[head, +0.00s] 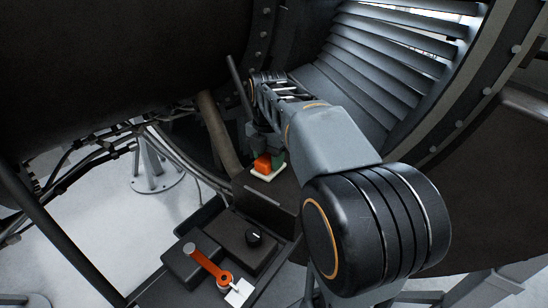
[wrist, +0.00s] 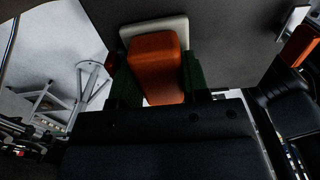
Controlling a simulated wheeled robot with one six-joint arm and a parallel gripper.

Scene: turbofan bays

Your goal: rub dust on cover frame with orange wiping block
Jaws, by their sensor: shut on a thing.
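The orange wiping block (head: 262,164) is between the dark green fingers of my gripper (head: 267,157), which is shut on it. A pale pad (head: 268,176) shows under the block, at or just above a dark box-like surface (head: 262,197); I cannot tell whether they touch. In the wrist view the block (wrist: 156,65) sits between both fingers (wrist: 155,82), with the pale pad (wrist: 152,27) showing beyond it against a dark grey panel (wrist: 228,38). I cannot make out any dust, nor be sure which surface is the cover frame.
Pipes and cables (head: 180,148) run at left. The fan vanes (head: 385,65) and dark casing (head: 120,60) rise behind and above.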

